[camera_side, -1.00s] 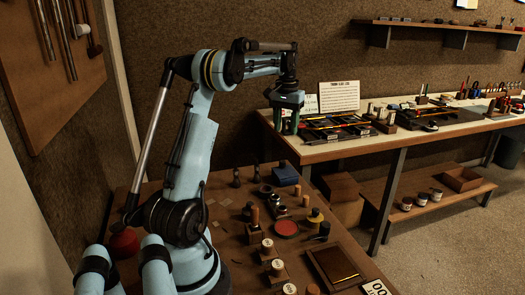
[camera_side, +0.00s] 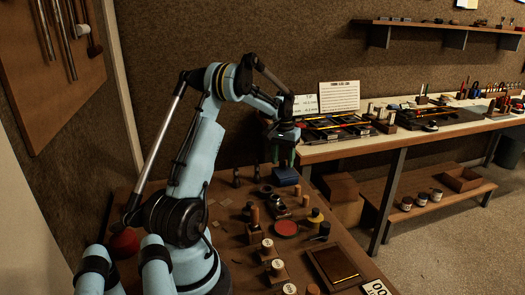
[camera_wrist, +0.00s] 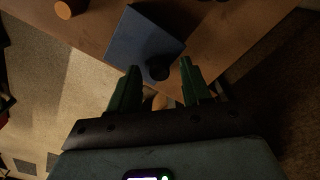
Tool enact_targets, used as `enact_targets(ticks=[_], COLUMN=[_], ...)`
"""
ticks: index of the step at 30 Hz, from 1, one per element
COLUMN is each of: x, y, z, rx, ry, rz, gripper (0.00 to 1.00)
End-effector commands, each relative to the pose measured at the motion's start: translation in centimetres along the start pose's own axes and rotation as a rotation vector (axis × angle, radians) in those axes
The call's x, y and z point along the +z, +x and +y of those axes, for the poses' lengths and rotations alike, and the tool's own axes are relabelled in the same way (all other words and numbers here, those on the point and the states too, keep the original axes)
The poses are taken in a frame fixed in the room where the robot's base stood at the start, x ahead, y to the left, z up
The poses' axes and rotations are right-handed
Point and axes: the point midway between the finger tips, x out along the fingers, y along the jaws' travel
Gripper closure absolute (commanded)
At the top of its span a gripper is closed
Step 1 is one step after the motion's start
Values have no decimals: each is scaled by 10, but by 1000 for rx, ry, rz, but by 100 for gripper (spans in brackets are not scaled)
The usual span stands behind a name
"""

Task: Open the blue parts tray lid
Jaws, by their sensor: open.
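The blue parts tray (camera_side: 286,176) sits near the far edge of the brown workbench in the side view. In the wrist view its flat blue lid (camera_wrist: 141,42) is on, with a round dark knob (camera_wrist: 158,68) at the corner nearest my gripper. My gripper (camera_wrist: 161,66) is open, its two green fingers on either side of the knob in the picture. The side view shows my gripper (camera_side: 283,160) pointing down just above the tray. I cannot tell whether the fingers touch the knob or lid.
Several small parts stand on the workbench nearby, with a red round pad (camera_side: 286,228) and a wooden frame (camera_side: 338,265) closer to the camera. A second bench (camera_side: 350,150) with racks and cards stands behind on the right. The bench edge is close to the tray.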

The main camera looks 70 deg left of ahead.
Motion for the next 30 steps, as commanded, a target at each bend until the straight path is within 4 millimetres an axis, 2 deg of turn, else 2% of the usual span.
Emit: enact_targets(ticks=[10, 19, 30], x=[0, 0, -5], y=[3, 3, 3], z=[0, 0, -5], rx=[0, 0, 0], ry=[0, 0, -2], rz=[0, 0, 0], gripper=[53, 99, 100])
